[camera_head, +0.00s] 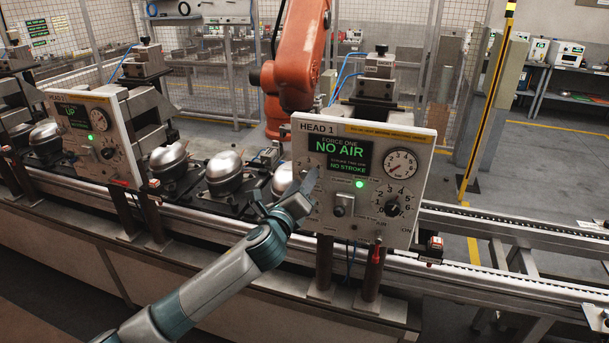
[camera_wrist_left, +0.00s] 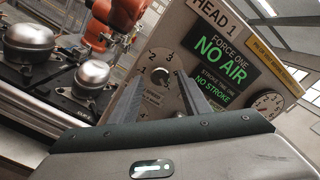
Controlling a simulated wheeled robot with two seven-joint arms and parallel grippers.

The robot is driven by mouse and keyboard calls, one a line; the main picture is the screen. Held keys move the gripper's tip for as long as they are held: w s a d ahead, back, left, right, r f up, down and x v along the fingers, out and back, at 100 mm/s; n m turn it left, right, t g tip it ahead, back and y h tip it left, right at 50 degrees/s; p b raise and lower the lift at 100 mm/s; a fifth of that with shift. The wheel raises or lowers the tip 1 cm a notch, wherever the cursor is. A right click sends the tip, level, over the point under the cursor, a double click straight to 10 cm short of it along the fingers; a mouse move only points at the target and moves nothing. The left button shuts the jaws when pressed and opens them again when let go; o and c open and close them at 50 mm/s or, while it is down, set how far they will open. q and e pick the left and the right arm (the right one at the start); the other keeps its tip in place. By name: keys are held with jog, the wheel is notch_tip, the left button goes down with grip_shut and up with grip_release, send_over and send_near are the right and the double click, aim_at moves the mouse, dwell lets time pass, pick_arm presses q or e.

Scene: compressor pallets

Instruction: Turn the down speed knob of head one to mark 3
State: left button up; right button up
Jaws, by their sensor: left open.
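The HEAD 1 panel (camera_head: 333,215) is a pale upright plate with a display reading NO AIR. My left gripper (camera_head: 292,190) is at the panel's left side, its jaws open and empty. In the left wrist view, a small round knob (camera_wrist_left: 160,75) with numbers around it lies beyond the two fingertips, between them in the picture. I cannot tell whether either finger touches it, and its pointer is too small to read surely. In the head view my gripper covers this knob. A black knob (camera_head: 393,208) with a numbered dial sits at the panel's lower right. The knob labels are too small to read.
A gauge (camera_head: 400,164), a lit green lamp (camera_head: 360,184) and a boxy switch (camera_head: 344,204) are on the panel. Silver compressors (camera_head: 224,173) stand on the conveyor to the left. An orange robot arm (camera_head: 297,55) is behind. A second panel (camera_head: 90,130) stands far left.

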pick_arm(q)
jog(key=shift+x, duration=0.85)
pick_arm(e)
jog(key=shift+d+r, duration=0.3)
jog(key=shift+d, duration=0.1)
pick_arm(q)
jog(key=shift+c, duration=0.3)
pick_arm(e)
jog(key=shift+d, duration=0.1)
pick_arm(q)
jog(key=c, duration=1)
